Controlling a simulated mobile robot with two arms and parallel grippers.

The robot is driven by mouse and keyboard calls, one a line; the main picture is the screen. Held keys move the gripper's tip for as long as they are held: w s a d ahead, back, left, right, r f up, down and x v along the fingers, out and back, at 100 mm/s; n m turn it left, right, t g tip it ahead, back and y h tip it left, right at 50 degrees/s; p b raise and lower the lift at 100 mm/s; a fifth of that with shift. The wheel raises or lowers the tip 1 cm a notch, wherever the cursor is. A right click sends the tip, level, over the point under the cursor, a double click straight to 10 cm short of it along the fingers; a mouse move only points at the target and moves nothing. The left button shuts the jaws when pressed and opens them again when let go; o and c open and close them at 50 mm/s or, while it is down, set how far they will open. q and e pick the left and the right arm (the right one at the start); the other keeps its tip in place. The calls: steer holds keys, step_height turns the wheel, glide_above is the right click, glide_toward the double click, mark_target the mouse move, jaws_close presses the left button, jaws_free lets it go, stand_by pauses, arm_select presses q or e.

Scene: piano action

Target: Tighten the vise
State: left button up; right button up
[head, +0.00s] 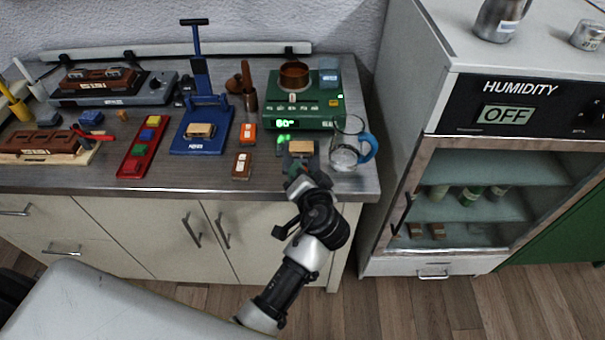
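A small dark grey fixture that looks like the vise (287,160) stands near the front right of the bench. A light wooden block (300,147) shows at its top; I cannot tell how firmly it is clamped. One arm of mine comes up from the bottom middle, and I take it for the right one. Its gripper (297,177) is at the front of the vise, over the bench's front edge. The fingertips are small and dark against the vise, so whether they touch or grip its handle is unclear. My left gripper is not in view.
A glass mug (347,158) with a blue handle stands close right of the vise. A green scale (305,118) is behind it. Orange (248,133) and brown (241,165) blocks and a blue lever press (185,143) are to the left. A humidity cabinet (440,150) stands right.

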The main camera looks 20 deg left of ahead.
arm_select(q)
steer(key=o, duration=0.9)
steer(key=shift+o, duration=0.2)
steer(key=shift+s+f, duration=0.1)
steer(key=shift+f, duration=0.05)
